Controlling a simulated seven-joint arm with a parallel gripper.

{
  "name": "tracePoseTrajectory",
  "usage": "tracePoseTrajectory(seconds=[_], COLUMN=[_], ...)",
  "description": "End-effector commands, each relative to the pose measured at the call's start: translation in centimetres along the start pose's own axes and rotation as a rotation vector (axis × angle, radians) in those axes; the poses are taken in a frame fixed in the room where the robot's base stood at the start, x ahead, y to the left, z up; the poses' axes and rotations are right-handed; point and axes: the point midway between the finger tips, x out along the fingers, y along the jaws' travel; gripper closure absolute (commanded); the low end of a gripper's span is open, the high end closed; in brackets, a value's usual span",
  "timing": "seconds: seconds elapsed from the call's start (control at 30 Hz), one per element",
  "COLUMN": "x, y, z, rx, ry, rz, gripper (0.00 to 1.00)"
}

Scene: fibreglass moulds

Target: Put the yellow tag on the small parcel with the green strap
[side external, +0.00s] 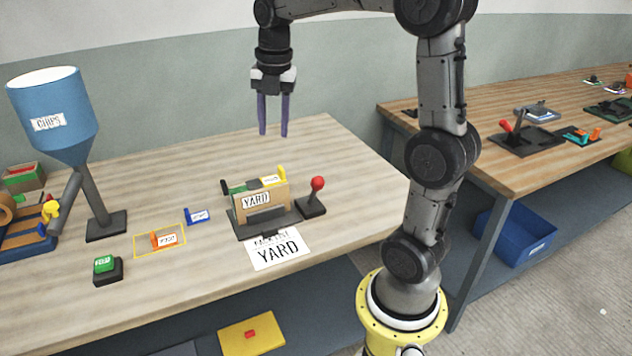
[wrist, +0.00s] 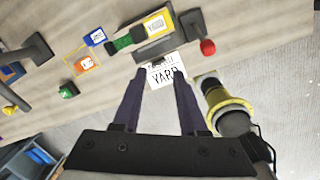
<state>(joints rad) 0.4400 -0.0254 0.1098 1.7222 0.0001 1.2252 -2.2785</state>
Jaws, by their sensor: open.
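The yellow tag (side external: 282,174) with a white label shows at the top of a brown holder marked YARD (side external: 277,199). In the wrist view the yellow tag (wrist: 146,23) lies beside a dark green piece (wrist: 124,43). The green piece (side external: 237,189) is at the holder's left end; I cannot tell whether it is a parcel strap. No separate small parcel is clear. My gripper (side external: 273,134) is open and empty, high above the bench behind the holder. Its two purple fingers (wrist: 158,80) point down, apart from everything.
An orange tag (side external: 161,241) lies in a yellow outline, with a blue tag (side external: 198,216) nearby. A red-knobbed lever (side external: 317,184) stands right of the holder, a YARD sheet (side external: 277,254) in front. A green button (side external: 104,264) and blue hopper (side external: 55,115) are left.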

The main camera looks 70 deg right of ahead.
Motion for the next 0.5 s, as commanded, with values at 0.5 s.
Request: tracePoseTrajectory(seconds=[0.5], x=[-1.6], y=[-5.6], z=[-12.7], rx=[1.049], ry=[0.048], rz=[0.237], gripper=[0.58])
